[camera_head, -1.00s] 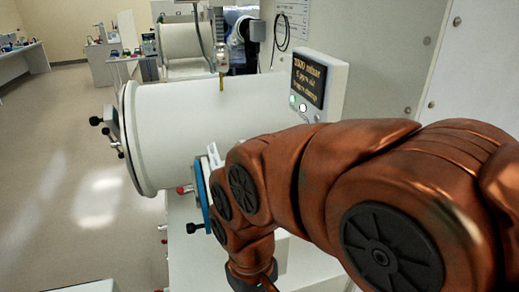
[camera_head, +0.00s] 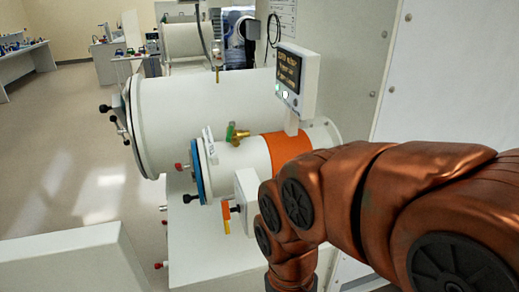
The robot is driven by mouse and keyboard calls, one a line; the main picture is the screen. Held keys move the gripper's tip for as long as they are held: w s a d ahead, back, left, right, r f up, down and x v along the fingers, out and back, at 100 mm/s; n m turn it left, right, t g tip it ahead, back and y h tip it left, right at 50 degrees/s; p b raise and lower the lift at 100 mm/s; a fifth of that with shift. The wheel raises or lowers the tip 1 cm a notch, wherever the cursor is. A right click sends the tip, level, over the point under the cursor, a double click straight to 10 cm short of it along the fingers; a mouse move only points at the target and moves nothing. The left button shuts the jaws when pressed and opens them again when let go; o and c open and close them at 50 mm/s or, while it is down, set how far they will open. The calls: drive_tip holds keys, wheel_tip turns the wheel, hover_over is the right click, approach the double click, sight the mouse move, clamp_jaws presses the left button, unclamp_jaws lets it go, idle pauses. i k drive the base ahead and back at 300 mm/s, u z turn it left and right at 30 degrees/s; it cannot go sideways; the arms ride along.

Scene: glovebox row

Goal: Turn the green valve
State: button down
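A small valve (camera_head: 236,133) with a green part and a brass body sits on top of the small white cylinder (camera_head: 235,158), just behind its blue-edged end. The valve is small in the picture, so its exact handle position is hard to tell. My copper arm reaches in from the right and bends down in front of the small cylinder. My gripper is not in view; the arm's end runs out below the bottom edge. The visible arm links are apart from the valve in the picture.
A large white cylinder (camera_head: 190,110) lies behind the small one. A display box (camera_head: 298,78) stands above an orange band (camera_head: 286,147). A white box with an orange lever (camera_head: 226,214) is beside my arm. A white panel (camera_head: 75,262) fills the lower left. Open floor (camera_head: 60,160) lies left.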

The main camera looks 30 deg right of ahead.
sight(230, 131)
drive_tip(key=k, duration=0.9)
drive_tip(key=u, duration=0.45)
drive_tip(key=i, duration=0.5)
